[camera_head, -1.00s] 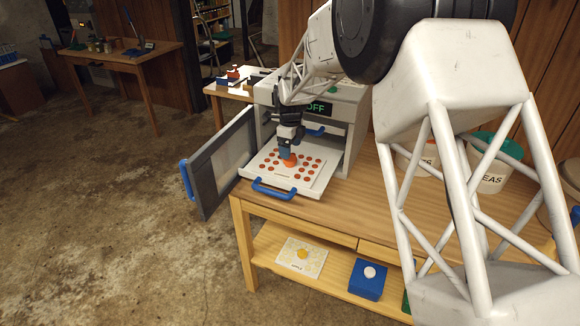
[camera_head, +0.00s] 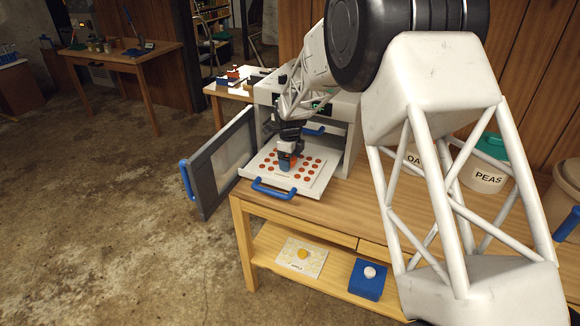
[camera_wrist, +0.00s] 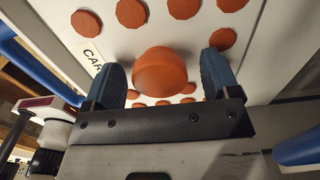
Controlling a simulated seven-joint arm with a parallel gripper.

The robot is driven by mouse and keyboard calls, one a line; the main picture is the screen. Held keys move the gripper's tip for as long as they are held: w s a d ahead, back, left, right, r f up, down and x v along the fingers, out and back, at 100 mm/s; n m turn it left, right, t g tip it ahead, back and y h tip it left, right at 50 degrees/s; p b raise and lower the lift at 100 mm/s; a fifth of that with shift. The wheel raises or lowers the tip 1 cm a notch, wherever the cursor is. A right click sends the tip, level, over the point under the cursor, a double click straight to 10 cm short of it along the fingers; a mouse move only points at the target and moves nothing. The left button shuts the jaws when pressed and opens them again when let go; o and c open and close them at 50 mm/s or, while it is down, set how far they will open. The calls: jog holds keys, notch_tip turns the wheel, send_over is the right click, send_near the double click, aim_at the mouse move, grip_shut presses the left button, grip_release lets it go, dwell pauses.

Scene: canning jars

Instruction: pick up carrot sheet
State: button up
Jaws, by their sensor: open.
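The carrot sheet (camera_head: 265,172) is a white sheet with rows of orange-red discs. It lies on a pulled-out tray with a blue handle (camera_head: 273,190), in front of the open white machine. In the wrist view the sheet (camera_wrist: 105,38) shows part of a printed label, "CAR". A raised, rounded orange knob (camera_wrist: 160,72) stands up from its middle. My gripper (camera_head: 286,163) is over the sheet, pointing down. In the wrist view its two blue fingers (camera_wrist: 165,80) are open, one on each side of the knob. I cannot tell whether they touch it.
The machine's grey door (camera_head: 222,165) stands open at the left. On the bench to the right are a tub marked PEAS (camera_head: 484,178) and another tub, partly hidden by my arm. A yellow-patterned sheet (camera_head: 303,257) and a blue box (camera_head: 367,279) lie on the lower shelf.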

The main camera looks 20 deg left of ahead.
jog(key=shift+c, duration=0.2)
dwell(0.4)
jog(key=c, duration=1)
jog(key=shift+c, duration=0.2)
jog(key=shift+r, duration=0.15)
jog(key=shift+r, duration=0.55)
jog(key=shift+s+d+r, duration=0.15)
jog(key=shift+r, duration=0.4)
jog(key=shift+s+d+r, duration=0.1)
jog(key=shift+s+r, duration=0.05)
jog(key=shift+r, duration=0.4)
jog(key=s+d+r, duration=0.1)
jog(key=s+d, duration=0.8)
jog(key=s, duration=0.3)
jog(key=shift+s+r, duration=0.15)
